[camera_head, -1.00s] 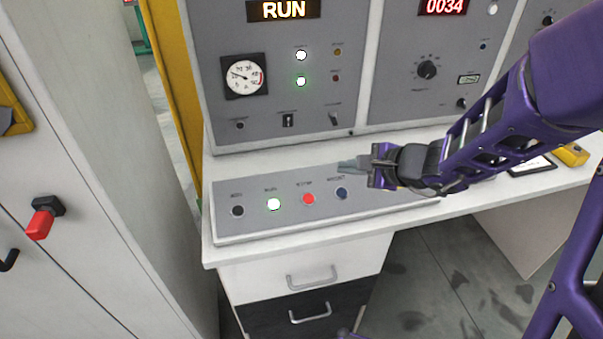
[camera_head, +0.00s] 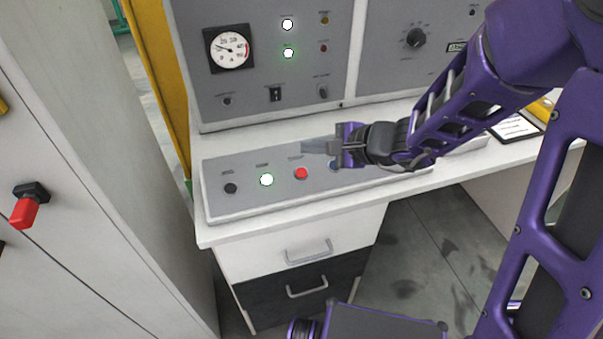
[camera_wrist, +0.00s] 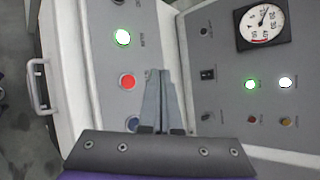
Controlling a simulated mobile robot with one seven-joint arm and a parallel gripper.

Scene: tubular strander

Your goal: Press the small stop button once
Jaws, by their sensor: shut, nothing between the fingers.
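The red button (camera_head: 301,173) sits on the low sloped panel (camera_head: 240,206) on the desk, between the lit green button (camera_head: 266,180) and the blue button (camera_head: 335,165). Its label is too small to read; red is the likely stop colour. My gripper (camera_head: 306,146) is shut and empty, above the panel, its fingers pointing left, with tips just behind the red button in the picture. In the wrist view, my shut fingers (camera_wrist: 158,76) lie to the right of the red button (camera_wrist: 127,81), apart in the picture; the blue button (camera_wrist: 133,123) is partly hidden.
A black button (camera_head: 231,188) is at the panel's left end. An upright console with a gauge (camera_head: 229,48), lit lamps and switches stands behind. A red handle (camera_head: 24,208) juts from the cabinet at left. A tablet-like item (camera_head: 515,128) lies on the desk at right.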

